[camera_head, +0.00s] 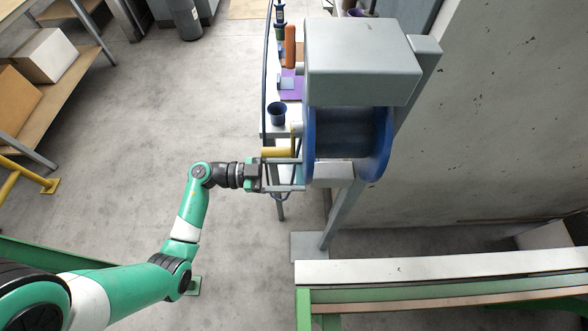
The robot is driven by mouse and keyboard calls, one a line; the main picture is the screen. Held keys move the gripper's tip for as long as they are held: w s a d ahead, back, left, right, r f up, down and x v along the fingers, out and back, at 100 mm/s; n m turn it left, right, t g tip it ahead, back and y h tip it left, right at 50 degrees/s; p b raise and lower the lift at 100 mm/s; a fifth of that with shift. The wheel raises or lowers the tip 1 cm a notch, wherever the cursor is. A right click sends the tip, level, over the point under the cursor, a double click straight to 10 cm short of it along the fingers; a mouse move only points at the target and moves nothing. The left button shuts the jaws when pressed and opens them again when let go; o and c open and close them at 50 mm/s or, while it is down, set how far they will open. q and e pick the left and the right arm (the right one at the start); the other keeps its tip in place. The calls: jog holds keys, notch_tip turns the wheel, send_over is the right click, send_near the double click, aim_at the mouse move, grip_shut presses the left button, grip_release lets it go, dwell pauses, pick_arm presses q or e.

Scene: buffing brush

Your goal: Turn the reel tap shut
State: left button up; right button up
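A blue reel (350,140) is mounted under a grey box housing beside the wall. A short yellow cylindrical part (277,152) sticks out at the reel's left side; I cannot tell for sure whether it is the tap's handle. My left gripper (297,174) is at the reel's lower left, just below the yellow part. Its two fingers are apart and point right toward the reel. I cannot tell whether they touch the tap or the reel, as the details there are small and partly covered. My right gripper is not in view.
A grey housing (360,62) stands above the reel. A narrow bench holds a dark blue cup (277,113) and an orange-handled item (290,47). A white-topped beam (440,266) runs along the lower right. The concrete wall (500,120) bounds the right; open floor lies left.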

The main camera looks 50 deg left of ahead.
pick_arm(q)
jog(key=m, duration=0.5)
jog(key=m+p, duration=0.1)
jog(key=m, duration=0.9)
jog(key=shift+s+d+f+m+p, duration=0.15)
jog(key=shift+f+m+p, duration=0.15)
jog(key=shift+f+p, duration=0.1)
jog(key=o, duration=1.3)
jog(key=shift+r, duration=0.1)
jog(key=p+v, duration=0.1)
jog(key=v, duration=1)
jog(key=shift+s+a, duration=0.2)
jog(key=shift+s, duration=0.05)
